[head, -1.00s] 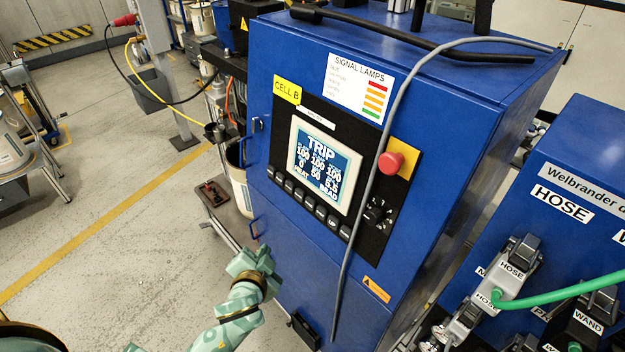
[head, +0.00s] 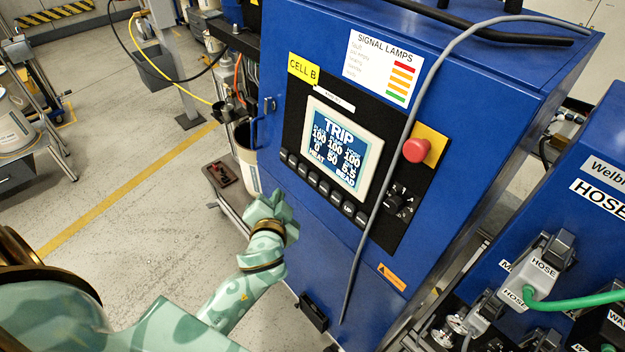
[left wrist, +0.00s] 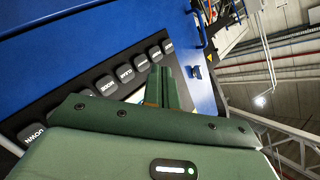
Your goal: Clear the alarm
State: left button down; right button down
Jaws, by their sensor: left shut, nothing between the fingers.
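The blue cabinet marked CELL B (head: 304,67) carries a screen (head: 340,148) that reads TRIP. A row of dark keys (head: 320,185) runs below the screen. The keys (left wrist: 105,85) also show large in the left wrist view, some with readable lettering such as DOWN. A red mushroom button (head: 416,150) on a yellow plate sits right of the screen. My left gripper (head: 268,200) is in front of the cabinet, left of and below the key row. In the left wrist view its fingers (left wrist: 161,88) are together and empty, pointing toward the panel. My right gripper is not in view.
A grey cable (head: 378,190) hangs down the cabinet front, right of the screen. A second blue unit with a HOSE label (head: 600,198) and a green hose (head: 575,298) stands at right. A bucket (head: 246,165) on a cart stands left.

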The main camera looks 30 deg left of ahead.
pick_arm(q)
jog(key=b, duration=0.2)
send_near(309, 177)
jog(key=w+a+f, duration=0.1)
jog(key=w+a, duration=0.2)
jog(key=w, duration=0.1)
jog(key=shift+a+f, duration=0.1)
jog(key=shift+f, duration=0.1)
dwell(1.2)
jog(key=shift+w, duration=0.15)
jog(key=shift+w+b, duration=0.3)
dwell(0.3)
jog(key=shift+w+d+f, duration=0.15)
jog(key=shift+w+d, duration=0.15)
jog(key=shift+w, duration=0.1)
dwell(0.6)
jog(key=shift+s, duration=0.1)
jog(key=shift+s+a, duration=0.3)
jog(key=shift+s, duration=0.4)
